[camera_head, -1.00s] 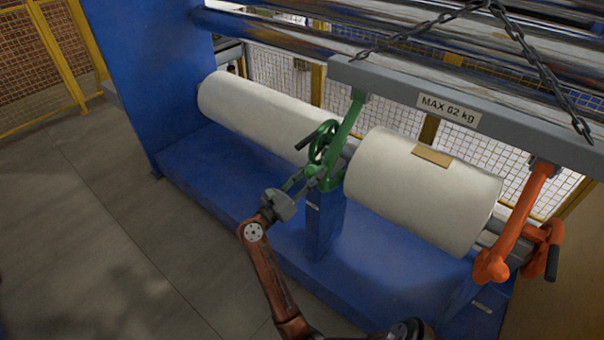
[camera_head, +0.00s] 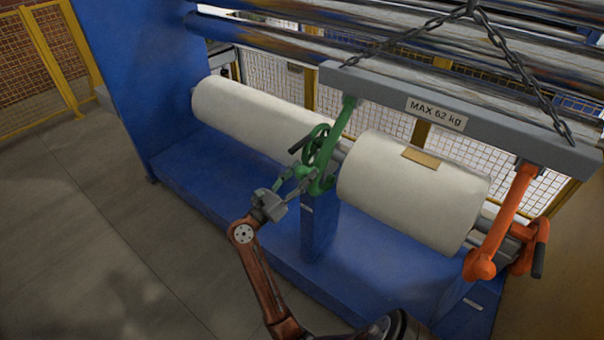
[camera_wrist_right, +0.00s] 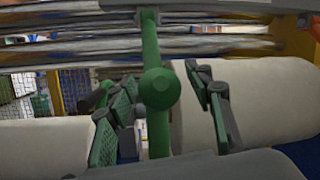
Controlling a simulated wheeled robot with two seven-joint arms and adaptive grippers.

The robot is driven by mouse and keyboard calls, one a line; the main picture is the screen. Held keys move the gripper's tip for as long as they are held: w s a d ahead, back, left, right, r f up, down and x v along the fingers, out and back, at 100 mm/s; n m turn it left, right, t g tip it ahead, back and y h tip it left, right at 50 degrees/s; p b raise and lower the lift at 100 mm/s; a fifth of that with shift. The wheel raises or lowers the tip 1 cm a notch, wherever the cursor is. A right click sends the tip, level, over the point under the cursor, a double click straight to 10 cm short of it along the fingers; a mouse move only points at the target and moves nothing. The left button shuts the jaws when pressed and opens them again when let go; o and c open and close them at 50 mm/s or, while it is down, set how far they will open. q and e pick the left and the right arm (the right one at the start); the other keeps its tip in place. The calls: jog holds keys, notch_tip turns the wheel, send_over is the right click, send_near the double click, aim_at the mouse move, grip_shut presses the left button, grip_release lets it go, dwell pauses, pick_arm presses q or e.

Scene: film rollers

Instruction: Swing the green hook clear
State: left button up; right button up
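The green hook (camera_head: 340,125) hangs from the left end of the grey lifting beam (camera_head: 390,98). Its lower end is at the shaft between the two white rolls, in front of a green handwheel (camera_head: 312,148). My right gripper (camera_head: 308,180) is at the hook's lower part. In the right wrist view the hook's green shank and round knob (camera_wrist_right: 160,88) stand between my two spread fingers (camera_wrist_right: 163,110), with a gap visible on each side. An orange hook (camera_head: 500,220) hangs at the beam's right end. My left gripper is not in view.
A long white roll (camera_head: 250,115) lies left of the hook and a shorter white roll (camera_head: 410,190) right of it, above a blue machine base (camera_head: 220,175). Chains (camera_head: 510,60) hold the beam. Steel rollers (camera_head: 330,42) run behind. Floor at left is clear.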

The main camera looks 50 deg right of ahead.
jog(key=shift+f, duration=0.15)
jog(key=shift+a, duration=0.1)
jog(key=v, duration=0.7)
jog(key=shift+a, duration=0.1)
dwell(0.6)
